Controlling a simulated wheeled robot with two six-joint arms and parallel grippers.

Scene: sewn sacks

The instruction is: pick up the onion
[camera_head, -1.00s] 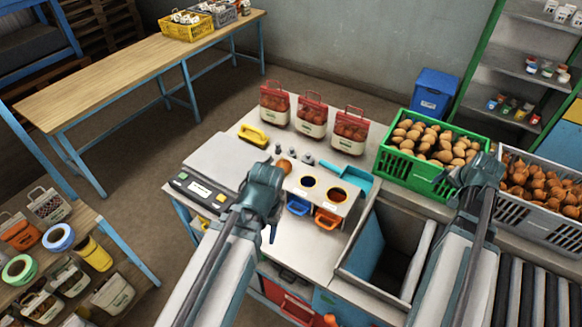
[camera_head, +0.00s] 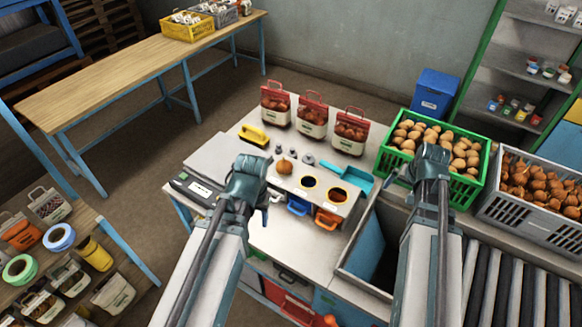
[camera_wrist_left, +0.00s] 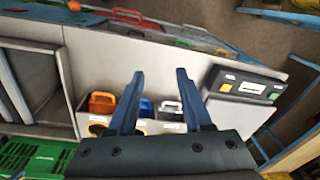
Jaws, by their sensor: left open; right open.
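My right gripper (camera_head: 413,172) is open, in front of the green crate and well to the right of the onion.
The holed stand (camera_head: 322,192) has blue and orange bins below. A teal scoop (camera_head: 350,178), yellow-handled tool (camera_head: 254,134) and scale (camera_head: 195,187) are near. Three red-topped sacks (camera_head: 312,117) stand behind. A green crate (camera_head: 468,193) of potatoes and grey crate (camera_head: 520,214) of onions are right.

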